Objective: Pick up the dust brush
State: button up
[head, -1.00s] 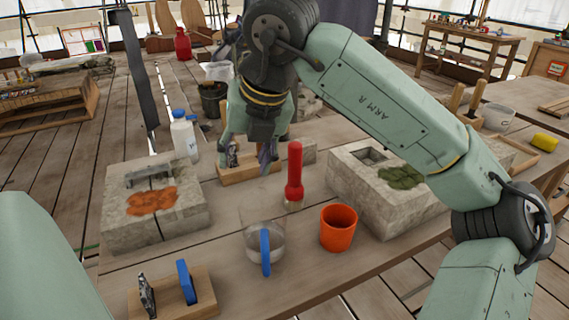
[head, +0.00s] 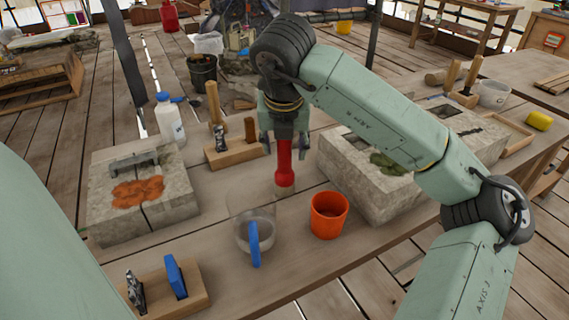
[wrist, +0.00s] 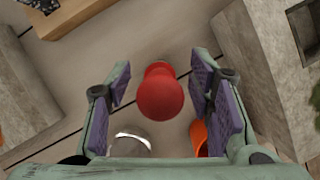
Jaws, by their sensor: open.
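The dust brush, with a red handle (head: 284,168) and a pale lower end, stands upright near the middle of the workbench. My gripper (head: 284,146) is open above it, pointing down, with its fingers on either side of the handle's upper part. In the wrist view, the rounded red handle top (wrist: 161,92) sits between the purple-padded fingers of my gripper (wrist: 161,84). Gaps show on both sides, so the fingers appear not to touch it. The brush's lower end is hidden in the wrist view.
A clear jug with a blue handle (head: 254,244) and an orange cup (head: 328,215) stand just in front. Stone blocks flank the brush at left (head: 170,205) and right (head: 345,190). A wooden tool holder (head: 235,156) stands behind left, another (head: 190,297) front left.

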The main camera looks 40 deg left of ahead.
jog(key=shift+x, duration=1.25)
jog(key=shift+c, duration=0.5)
grip_shut()
